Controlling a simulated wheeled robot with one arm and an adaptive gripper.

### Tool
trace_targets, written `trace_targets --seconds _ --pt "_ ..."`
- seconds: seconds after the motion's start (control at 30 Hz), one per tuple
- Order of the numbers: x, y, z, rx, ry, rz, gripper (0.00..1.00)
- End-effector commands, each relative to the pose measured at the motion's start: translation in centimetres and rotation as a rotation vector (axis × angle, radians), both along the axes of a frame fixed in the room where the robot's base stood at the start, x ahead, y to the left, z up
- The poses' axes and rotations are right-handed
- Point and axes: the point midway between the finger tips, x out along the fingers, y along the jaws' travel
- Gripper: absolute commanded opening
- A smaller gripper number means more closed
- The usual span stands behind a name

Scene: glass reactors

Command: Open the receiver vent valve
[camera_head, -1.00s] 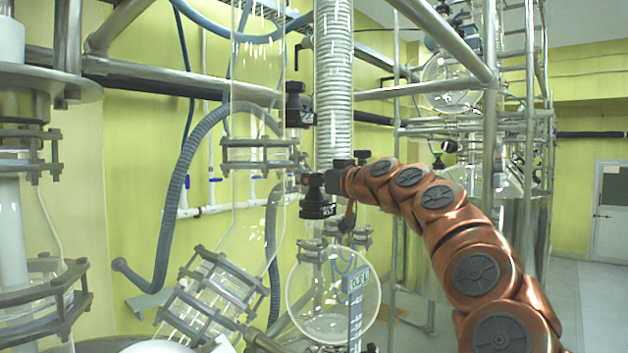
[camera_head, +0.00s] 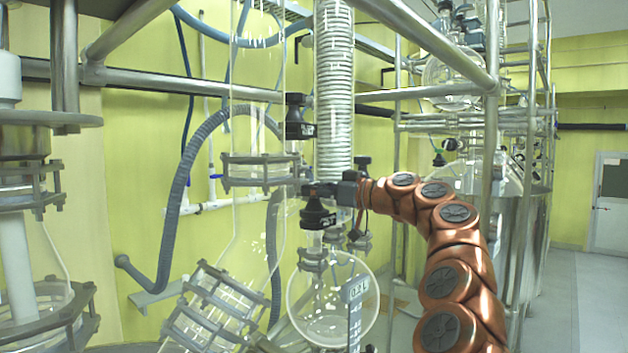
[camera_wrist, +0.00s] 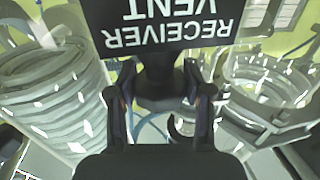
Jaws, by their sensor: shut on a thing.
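The receiver vent valve (camera_head: 318,214) is a black-topped fitting above the round glass flask, beside the coiled glass column. In the wrist view, a black plate with "RECEIVER VENT" in white, upside down (camera_wrist: 168,30), fills the top centre. Below the plate is the valve's dark handle (camera_wrist: 162,85), between the two fingers of my gripper (camera_wrist: 162,105). My gripper is shut on this handle. In the head view, my gripper (camera_head: 340,190) reaches in from the right at the valve's top. How far the handle is turned cannot be told.
The round glass flask (camera_head: 331,300) hangs just below the valve. The coiled column (camera_head: 335,90) rises close above my gripper. Another black valve (camera_head: 298,118) is up and left. A steel upright (camera_head: 490,150) stands behind my arm. Open floor (camera_head: 590,300) lies at the right.

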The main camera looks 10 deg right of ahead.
Motion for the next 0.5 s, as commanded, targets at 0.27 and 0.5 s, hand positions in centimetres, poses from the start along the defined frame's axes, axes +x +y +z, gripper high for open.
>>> trace_targets --seconds 0.27,0.5 --pt "0.16 -0.14 0.18 -0.001 0.001 0.070 0.15" --pt "0.09 -0.11 0.10 -0.002 0.001 0.123 0.15"
